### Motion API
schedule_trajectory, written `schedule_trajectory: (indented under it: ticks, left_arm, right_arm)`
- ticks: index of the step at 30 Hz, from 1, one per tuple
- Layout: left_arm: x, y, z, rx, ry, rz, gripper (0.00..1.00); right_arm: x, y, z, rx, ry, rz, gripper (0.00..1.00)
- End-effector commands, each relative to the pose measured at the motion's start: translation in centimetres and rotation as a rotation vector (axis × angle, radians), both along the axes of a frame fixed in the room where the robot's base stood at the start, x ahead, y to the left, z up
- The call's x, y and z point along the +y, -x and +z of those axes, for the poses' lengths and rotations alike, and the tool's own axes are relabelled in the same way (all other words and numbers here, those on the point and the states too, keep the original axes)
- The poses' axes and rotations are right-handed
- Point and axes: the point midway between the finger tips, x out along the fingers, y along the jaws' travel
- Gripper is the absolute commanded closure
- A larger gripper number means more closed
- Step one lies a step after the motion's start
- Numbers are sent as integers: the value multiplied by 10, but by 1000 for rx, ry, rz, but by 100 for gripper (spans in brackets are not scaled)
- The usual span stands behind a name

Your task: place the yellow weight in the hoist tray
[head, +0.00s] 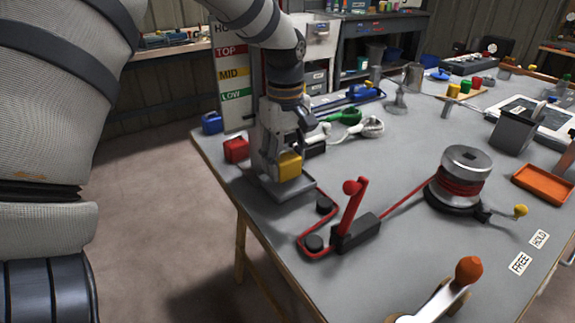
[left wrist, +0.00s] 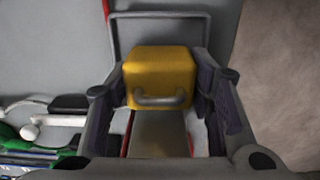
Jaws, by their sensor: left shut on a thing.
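The yellow weight (head: 290,167) is a block held between the fingers of my left gripper (head: 279,164), low over the grey hoist tray (head: 296,194) at the left edge of the table. In the left wrist view the yellow weight (left wrist: 160,70) shows its grey handle, with a finger of my left gripper (left wrist: 160,84) on each side. The far part of the hoist tray (left wrist: 160,16) shows behind it. I cannot tell whether the weight touches the tray floor. My right gripper is not in view.
A red block (head: 236,150) and a blue block (head: 211,123) stand near the TOP/MID/LOW board (head: 231,75). A red lever (head: 350,212) and a red-wound drum (head: 462,180) stand to the right. An orange-knobbed handle (head: 467,270) is at the front.

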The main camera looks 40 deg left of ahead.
Motion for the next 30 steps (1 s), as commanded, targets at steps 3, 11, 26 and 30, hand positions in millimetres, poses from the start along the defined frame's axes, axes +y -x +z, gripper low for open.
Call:
schedule_trajectory:
  ticks: [3, 11, 26, 30]
  left_arm:
    - [0, 0, -12, -1, -1, -2, 100]
    - [0, -1, -11, -4, -1, -2, 100]
    - [0, 0, -12, -3, 0, -2, 32]
    - [0, -1, 16, -10, -2, -1, 32]
  right_arm:
    - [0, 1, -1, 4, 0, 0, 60]
    - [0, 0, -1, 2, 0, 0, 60]
    - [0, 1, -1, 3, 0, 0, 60]
    - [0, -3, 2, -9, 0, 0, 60]
